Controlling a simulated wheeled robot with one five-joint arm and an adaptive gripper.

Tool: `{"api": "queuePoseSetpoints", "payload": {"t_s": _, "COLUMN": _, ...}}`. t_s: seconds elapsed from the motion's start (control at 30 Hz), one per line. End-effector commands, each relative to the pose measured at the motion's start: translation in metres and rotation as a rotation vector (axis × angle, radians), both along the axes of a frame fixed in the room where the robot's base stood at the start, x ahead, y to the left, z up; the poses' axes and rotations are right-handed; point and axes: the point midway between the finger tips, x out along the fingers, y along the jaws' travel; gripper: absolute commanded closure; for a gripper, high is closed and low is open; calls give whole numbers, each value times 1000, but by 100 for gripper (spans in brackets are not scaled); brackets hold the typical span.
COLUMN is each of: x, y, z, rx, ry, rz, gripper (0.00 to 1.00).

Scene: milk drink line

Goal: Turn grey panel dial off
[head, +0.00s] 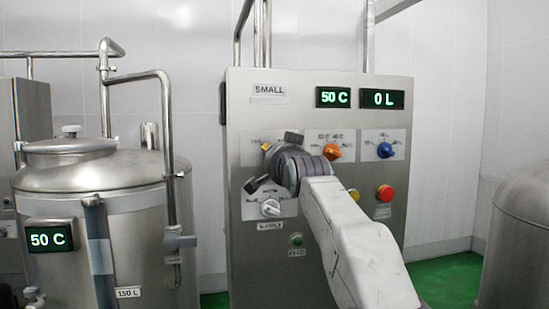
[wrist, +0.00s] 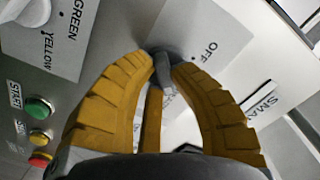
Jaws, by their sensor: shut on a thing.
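The grey panel dial (wrist: 163,72) sits on a pale plate on the steel panel, between my yellow fingertips in the wrist view. The word OFF is printed on the plate beside it, to its upper right in that view. My gripper (wrist: 164,64) is shut on the dial, one finger on each side. In the head view my gripper (head: 268,149) is at the panel's upper left, below the SMALL label, and hides the dial. I cannot tell which mark the dial points to.
The steel panel (head: 238,120) also carries an orange dial (head: 331,152), a blue dial (head: 385,150), a white dial (head: 271,208), a red button (head: 385,193) and a green button (head: 296,240). Its displays read 50 C and 0 L. A tank (head: 90,175) stands left.

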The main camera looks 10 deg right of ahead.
Motion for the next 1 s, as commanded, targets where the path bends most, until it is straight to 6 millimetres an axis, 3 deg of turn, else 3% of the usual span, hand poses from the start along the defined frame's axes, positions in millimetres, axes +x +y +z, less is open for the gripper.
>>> {"api": "queuePoseSetpoints", "payload": {"t_s": 0.43, "x": 0, "y": 0, "z": 3, "rx": -104, "ry": -1, "rz": 0, "gripper": 100}}
{"api": "queuePoseSetpoints", "payload": {"t_s": 1.0, "x": -1, "y": -1, "z": 6, "rx": -619, "ry": -1, "rz": -2, "gripper": 100}}
